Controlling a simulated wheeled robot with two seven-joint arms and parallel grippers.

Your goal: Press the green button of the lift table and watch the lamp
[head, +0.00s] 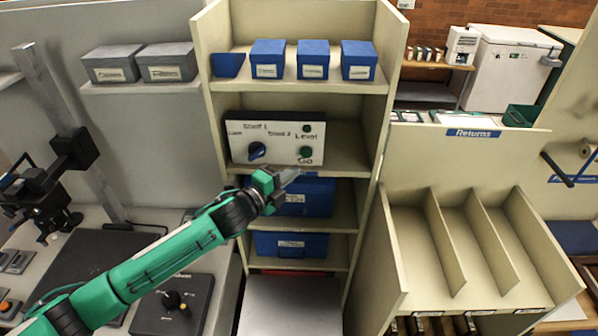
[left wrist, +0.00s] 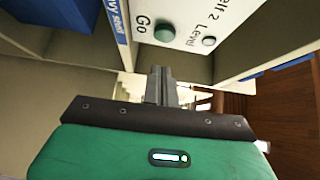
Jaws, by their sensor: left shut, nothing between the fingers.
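The control panel (head: 277,140) is a white plate on a shelf of the cream rack. It carries a blue knob (head: 257,151), a green button (head: 305,152) marked "Go" and a dark green round lamp (head: 306,128) marked "Level". The lamp looks unlit. My left gripper (head: 290,178) is shut and empty, just below and in front of the button, apart from it. In the left wrist view the green button (left wrist: 164,32) and the lamp (left wrist: 208,41) show beyond the closed fingertips (left wrist: 158,72). My right gripper is not in view.
Blue boxes (head: 313,60) stand on the shelf above, and another blue box (head: 290,245) is on a lower shelf. A returns rack with dividers (head: 443,240) stands at right. Grey boxes (head: 112,63) sit on a wall shelf at left.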

